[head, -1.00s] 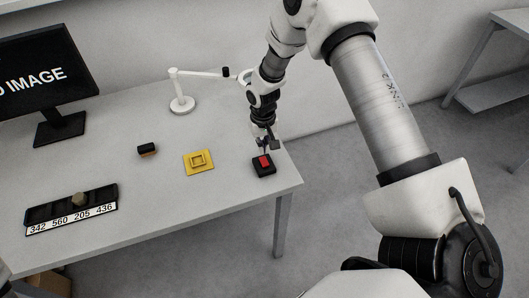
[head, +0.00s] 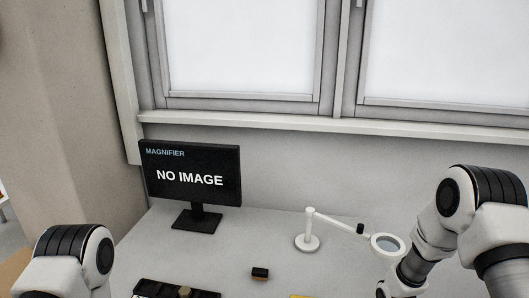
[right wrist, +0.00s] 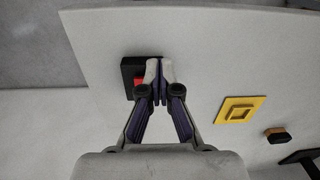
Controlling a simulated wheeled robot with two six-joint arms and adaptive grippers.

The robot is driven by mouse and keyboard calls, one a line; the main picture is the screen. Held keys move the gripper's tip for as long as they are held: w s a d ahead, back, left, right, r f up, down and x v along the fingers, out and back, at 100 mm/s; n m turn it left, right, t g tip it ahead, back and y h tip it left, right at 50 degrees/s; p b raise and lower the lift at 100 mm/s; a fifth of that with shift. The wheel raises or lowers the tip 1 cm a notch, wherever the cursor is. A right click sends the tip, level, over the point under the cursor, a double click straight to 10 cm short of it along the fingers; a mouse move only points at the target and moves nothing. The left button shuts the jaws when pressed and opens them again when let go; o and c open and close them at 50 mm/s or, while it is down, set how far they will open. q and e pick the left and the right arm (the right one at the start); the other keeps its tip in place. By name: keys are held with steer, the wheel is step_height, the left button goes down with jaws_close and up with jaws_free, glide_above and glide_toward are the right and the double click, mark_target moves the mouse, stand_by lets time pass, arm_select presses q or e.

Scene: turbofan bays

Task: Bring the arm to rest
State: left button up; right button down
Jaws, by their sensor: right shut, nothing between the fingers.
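My right gripper (right wrist: 160,80) is shut and empty in the right wrist view. Its fingertips are over or beside a black box with a red button (right wrist: 138,82) on the table; I cannot tell whether they touch it. In the head view my right arm (head: 440,235) comes in from the right, and its gripper is below the frame. My left arm (head: 70,258) shows only a joint at the lower left; the left gripper is out of view.
A monitor (head: 190,178) reading "NO IMAGE" and a white magnifier lamp (head: 308,242) stand on the table (head: 235,250). A small black block (head: 260,273) and a yellow square plate (right wrist: 240,110) lie there. A tray (head: 150,289) is cut off below. Windows are behind.

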steer(key=s+a+f+n, duration=0.1)
steer(key=s+a+f, duration=0.2)
steer(key=s, duration=0.8)
steer(key=s+a+f+n, duration=0.1)
steer(key=s+a+f, duration=0.15)
steer(key=s, duration=0.85)
steer(key=shift+h, duration=0.3)
steer(key=f+b, duration=0.2)
steer(key=s+f+b, duration=0.1)
steer(key=f+b, duration=0.2)
steer(key=shift+s+d+f, duration=0.15)
steer(key=shift+s+d, duration=0.05)
steer(key=shift+w, duration=0.1)
